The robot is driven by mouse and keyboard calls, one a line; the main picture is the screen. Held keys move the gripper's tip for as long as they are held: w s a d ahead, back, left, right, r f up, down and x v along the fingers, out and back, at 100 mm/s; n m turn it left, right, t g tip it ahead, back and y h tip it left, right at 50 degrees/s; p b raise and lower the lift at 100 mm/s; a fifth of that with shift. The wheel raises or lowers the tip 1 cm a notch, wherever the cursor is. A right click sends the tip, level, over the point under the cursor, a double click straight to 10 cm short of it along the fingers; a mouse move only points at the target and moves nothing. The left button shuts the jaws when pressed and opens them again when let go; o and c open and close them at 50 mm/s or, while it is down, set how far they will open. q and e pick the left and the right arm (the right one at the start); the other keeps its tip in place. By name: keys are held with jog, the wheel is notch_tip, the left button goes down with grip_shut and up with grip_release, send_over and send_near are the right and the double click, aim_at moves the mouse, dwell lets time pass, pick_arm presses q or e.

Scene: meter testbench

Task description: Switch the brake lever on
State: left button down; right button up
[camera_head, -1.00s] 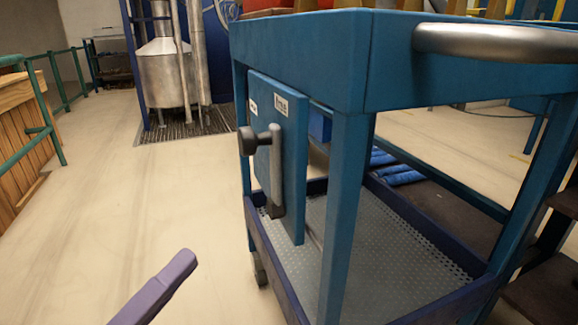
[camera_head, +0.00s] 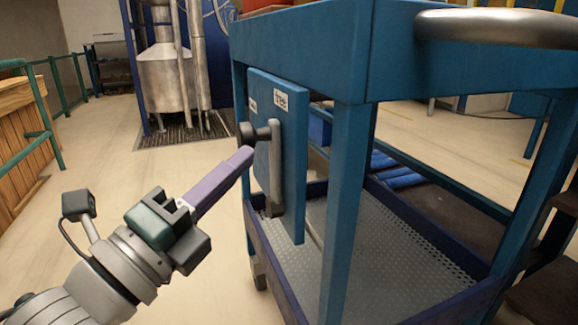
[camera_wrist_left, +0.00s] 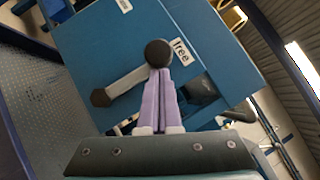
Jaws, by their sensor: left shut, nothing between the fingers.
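The brake lever (camera_head: 275,165) is a grey metal arm with a dark round knob (camera_head: 246,135) at its upper end. It is mounted on a blue panel (camera_head: 292,200) on the side of the blue cart, and the knob is up near a white label reading "free". My left gripper (camera_head: 248,154) has purple fingers that are shut and empty. Its tips are close beside the knob, just below it in the head view. In the left wrist view the fingers (camera_wrist_left: 160,85) point at the knob (camera_wrist_left: 158,53); I cannot tell whether they touch. My right gripper is out of view.
The blue cart (camera_head: 300,45) has a steel handle (camera_head: 490,28) at the upper right and a perforated lower tray (camera_head: 375,265). The floor (camera_head: 95,200) left of the cart is clear. A green railing (camera_head: 52,115) and a steel tank (camera_head: 168,80) stand farther back.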

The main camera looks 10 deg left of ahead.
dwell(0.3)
pick_arm(q)
jog(key=shift+w+r+p, duration=0.1)
jog(key=shift+r+p, duration=0.1)
jog(key=shift+p, duration=0.3)
jog(key=shift+a+n, duration=0.15)
jog(key=shift+n, duration=0.25)
jog(key=shift+w, duration=0.1)
jog(key=w+a+f+n+g+y+p, duration=0.1)
jog(key=w+a+n+g+p, duration=0.3)
jog(key=w, duration=0.4)
jog(key=shift+a+f+n+y+p, duration=0.4)
jog(key=shift+a+n+y+p, duration=0.25)
jog(key=shift+n, duration=0.35)
